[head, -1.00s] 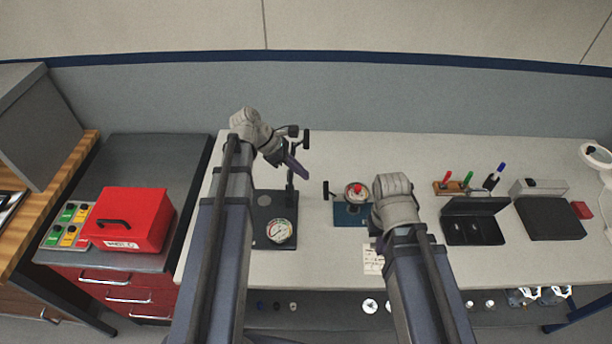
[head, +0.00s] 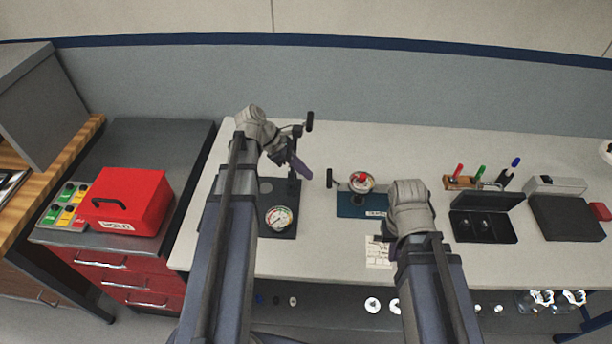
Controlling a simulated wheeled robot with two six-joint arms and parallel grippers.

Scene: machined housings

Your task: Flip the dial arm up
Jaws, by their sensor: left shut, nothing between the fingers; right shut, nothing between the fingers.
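The dial stand has a black base plate (head: 266,187) on the left part of the bench. A round white dial gauge (head: 279,218) sits at the base's near end. A dark upright post and a thin arm with a black crossbar handle (head: 310,121) rise behind the dial. My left gripper (head: 304,170) is shut and empty, with purple fingers close to the post's right side; I cannot tell whether they touch it. My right gripper (head: 388,229) is mostly hidden by its own wrist, in front of a blue-based fixture; its fingertips do not show clearly.
The blue-based fixture (head: 350,205) carries a gauge with a red centre (head: 361,182). A red box (head: 125,202) stands on the left cabinet.

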